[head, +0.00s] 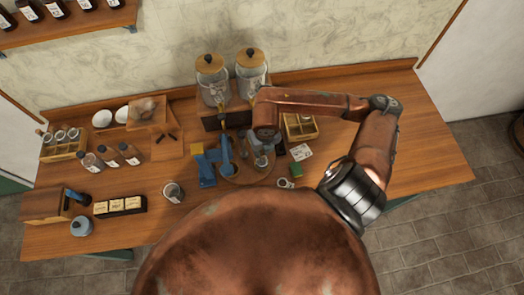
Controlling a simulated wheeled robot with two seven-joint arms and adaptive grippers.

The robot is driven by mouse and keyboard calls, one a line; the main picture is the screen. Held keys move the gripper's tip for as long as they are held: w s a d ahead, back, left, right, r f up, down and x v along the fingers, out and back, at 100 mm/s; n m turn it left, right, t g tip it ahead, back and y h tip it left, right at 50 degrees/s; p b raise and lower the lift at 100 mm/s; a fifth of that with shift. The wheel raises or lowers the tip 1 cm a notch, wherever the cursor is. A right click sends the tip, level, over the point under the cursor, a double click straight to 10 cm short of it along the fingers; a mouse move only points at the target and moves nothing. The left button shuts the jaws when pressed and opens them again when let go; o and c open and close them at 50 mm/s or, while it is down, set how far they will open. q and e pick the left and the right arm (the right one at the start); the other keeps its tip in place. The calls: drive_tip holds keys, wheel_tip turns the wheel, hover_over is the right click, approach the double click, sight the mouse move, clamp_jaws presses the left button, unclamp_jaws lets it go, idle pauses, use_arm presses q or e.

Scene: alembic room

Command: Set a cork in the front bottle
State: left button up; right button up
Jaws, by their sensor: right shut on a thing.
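Three small labelled bottles (111,157) stand in a slanting row at the left, well away from the gripper. The lowest in the picture is a dark-topped bottle (92,163). My left gripper is not in view.
A blue device (226,155) and a blue and yellow one (203,166) stand left of the gripper. Two large lidded jars (213,84) rise behind. A compartmented wooden box (300,127) and a green block (296,170) lie right. The table's right end is clear.

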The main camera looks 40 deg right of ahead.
sight(262, 153)
drive_tip(key=o, duration=0.8)
drive_tip(key=shift+c, duration=0.2)
drive_tip(key=shift+o, duration=0.2)
drive_tip(key=o, duration=0.4)
drive_tip(key=shift+c, duration=0.2)
drive_tip(key=shift+r+p, duration=1.8)
drive_tip(key=shift+r, duration=1.75)
drive_tip(key=shift+f, duration=0.1)
